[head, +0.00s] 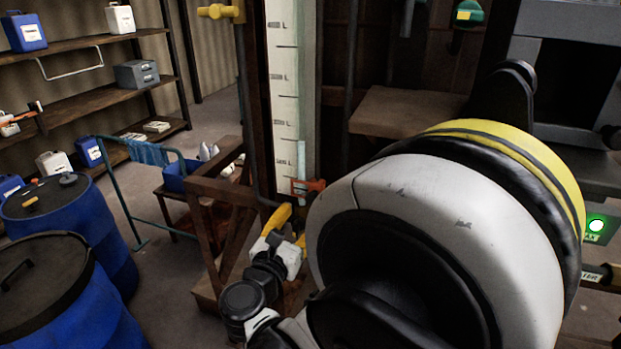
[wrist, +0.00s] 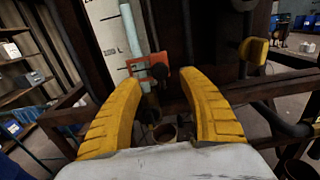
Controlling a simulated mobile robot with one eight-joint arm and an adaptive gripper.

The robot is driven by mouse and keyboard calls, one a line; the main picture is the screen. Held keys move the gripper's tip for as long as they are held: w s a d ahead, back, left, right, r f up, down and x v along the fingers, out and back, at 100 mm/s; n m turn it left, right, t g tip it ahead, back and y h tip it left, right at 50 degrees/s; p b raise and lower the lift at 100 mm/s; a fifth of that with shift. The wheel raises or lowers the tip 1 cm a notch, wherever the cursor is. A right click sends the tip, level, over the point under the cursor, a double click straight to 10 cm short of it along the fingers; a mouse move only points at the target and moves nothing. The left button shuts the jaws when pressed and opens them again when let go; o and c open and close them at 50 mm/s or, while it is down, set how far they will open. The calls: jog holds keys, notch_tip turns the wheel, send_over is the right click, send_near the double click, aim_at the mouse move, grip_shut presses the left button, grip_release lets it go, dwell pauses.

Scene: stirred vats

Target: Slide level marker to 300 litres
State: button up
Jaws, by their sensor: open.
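The level scale (head: 284,75) is a tall white board with black ticks and labels ending in "L"; the numbers are too small to read. The orange-red level marker (head: 308,187) sits near its bottom end, beside a pale vertical tube (head: 302,158). In the wrist view the marker (wrist: 141,68) is a flat orange piece with a dark knob (wrist: 158,72), and the tube (wrist: 131,32) runs up from it. My gripper (head: 289,228) is just below the marker. Its yellow fingers (wrist: 157,80) are open and spread either side of the knob, with no clear contact.
A wooden frame (head: 222,188) stands left of the scale. Blue drums (head: 100,222) and shelves with jugs are at the left. A yellow valve handle (head: 216,12) is at upper left. In the wrist view a yellow block (wrist: 254,50) on a dark post stands to the right.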

jog(key=x, duration=0.6)
jog(key=shift+w, duration=0.4)
grip_shut()
